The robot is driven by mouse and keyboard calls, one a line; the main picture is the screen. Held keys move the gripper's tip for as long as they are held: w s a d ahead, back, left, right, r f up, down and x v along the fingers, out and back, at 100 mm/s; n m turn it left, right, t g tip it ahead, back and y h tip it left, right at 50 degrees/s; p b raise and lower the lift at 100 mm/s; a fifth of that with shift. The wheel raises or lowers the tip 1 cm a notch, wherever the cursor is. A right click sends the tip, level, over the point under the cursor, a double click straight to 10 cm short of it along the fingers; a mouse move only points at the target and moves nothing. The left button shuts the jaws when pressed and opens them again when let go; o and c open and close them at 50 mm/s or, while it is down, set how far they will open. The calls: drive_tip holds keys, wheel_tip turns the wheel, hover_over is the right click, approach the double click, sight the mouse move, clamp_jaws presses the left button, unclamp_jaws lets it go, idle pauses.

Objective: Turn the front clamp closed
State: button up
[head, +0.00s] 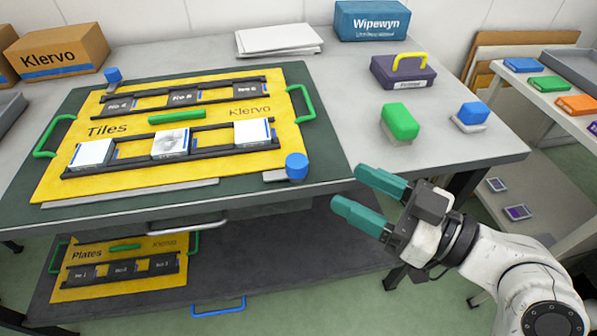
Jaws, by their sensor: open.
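The front clamp (297,165) is a blue round knob with a short grey bar at its foot. It stands at the near right corner of the yellow Tiles board (50,188). The grey bar points left along the board's near edge; I cannot tell whether it overlaps the board. A second blue clamp knob (113,74) stands at the board's far left corner. My gripper (347,187) has teal fingers spread apart with nothing between them. It is in front of the table's near edge, to the right of the front clamp and apart from it.
The board carries white tiles (171,143), dark slots and green handles (303,103). A green block (400,122), a blue-topped block (472,113) and a purple case (403,72) stand on the table's right. A Plates board (118,290) lies on the lower shelf. The green mat's right strip is bare.

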sight(306, 166)
drive_tip(key=x, duration=1)
drive_tip(key=shift+a, duration=0.4)
drive_tip(key=c, duration=0.9)
